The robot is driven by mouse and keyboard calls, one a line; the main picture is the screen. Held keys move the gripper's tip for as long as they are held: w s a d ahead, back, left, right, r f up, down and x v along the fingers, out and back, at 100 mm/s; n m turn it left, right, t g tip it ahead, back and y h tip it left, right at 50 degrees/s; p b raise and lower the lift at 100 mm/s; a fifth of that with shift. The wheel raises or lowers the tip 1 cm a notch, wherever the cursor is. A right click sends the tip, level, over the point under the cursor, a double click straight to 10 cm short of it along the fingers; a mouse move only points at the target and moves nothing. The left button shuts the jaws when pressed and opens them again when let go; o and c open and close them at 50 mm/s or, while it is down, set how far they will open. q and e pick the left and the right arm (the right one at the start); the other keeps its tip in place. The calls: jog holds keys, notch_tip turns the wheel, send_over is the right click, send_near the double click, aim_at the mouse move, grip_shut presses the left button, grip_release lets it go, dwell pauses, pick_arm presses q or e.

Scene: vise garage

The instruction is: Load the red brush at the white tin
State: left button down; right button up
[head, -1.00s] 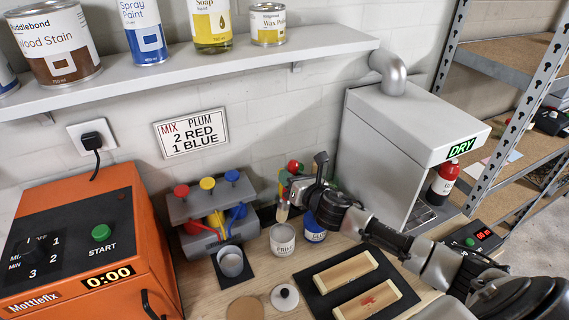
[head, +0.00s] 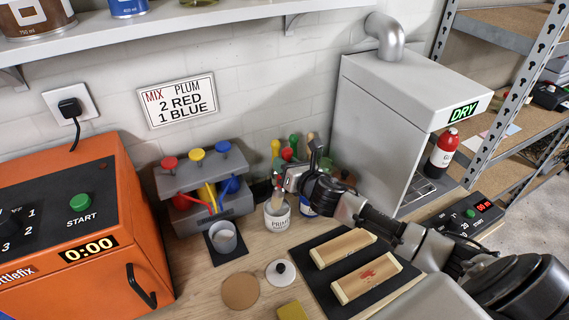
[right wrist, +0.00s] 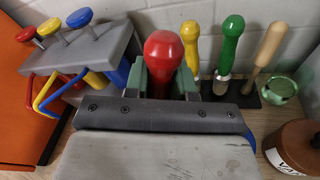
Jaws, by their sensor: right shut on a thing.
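My right gripper (head: 284,178) is shut on the red brush. Its red handle (right wrist: 164,52) stands up between the fingers in the right wrist view. In the head view the brush's pale bristles (head: 277,197) point down at the mouth of the white tin (head: 277,219), which is open and labelled PRIMER. I cannot tell whether the tips are inside the tin. The tin is hidden from the right wrist view by the gripper. My left gripper is not in view.
A blue-labelled tin (head: 308,208) stands right beside the white tin. Brushes with green and yellow handles (right wrist: 229,45) stand behind. The paint dispenser (head: 204,190) is to the left, with a grey cup (head: 223,238). A dark mat (head: 335,286) with wooden blocks lies in front; a lid (head: 280,272) lies nearby.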

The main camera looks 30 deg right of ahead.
aim_at(285, 152)
jog(key=shift+f+b, duration=0.55)
jog(key=shift+f, duration=0.1)
dwell(1.1)
jog(key=shift+f, duration=0.1)
dwell(0.8)
notch_tip(285, 152, up, 7)
jog(key=p, duration=0.7)
dwell(0.7)
